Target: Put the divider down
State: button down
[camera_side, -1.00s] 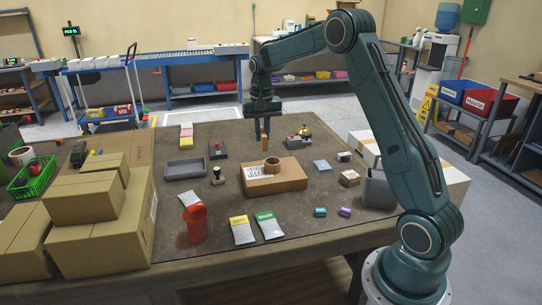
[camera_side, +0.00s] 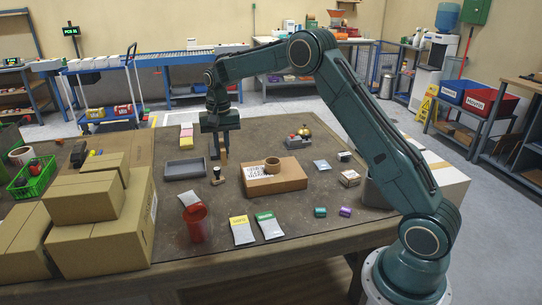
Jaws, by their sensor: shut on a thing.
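My gripper (camera_side: 219,149) points down over the middle-left of the work table and is shut on the divider (camera_side: 224,157), a small tan upright piece. The divider hangs below the fingers; whether its lower edge touches anything is too small to tell. A grey tray (camera_side: 186,168) lies just to the left of it. A small dark stamp-like thing (camera_side: 217,175) stands in front of it.
Stacked cartons (camera_side: 100,225) fill the left side. A grey holder (camera_side: 298,142) with small items stands behind right.

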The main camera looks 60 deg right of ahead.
notch_tip(320, 180, down, 14)
jog(key=shift+r, duration=0.15)
dwell(0.3)
jog(key=shift+f, duration=2.1)
jog(key=shift+f, duration=0.1)
jog(key=c, duration=1.4)
grip_release()
jog(key=shift+c, duration=0.2)
notch_tip(320, 180, up, 12)
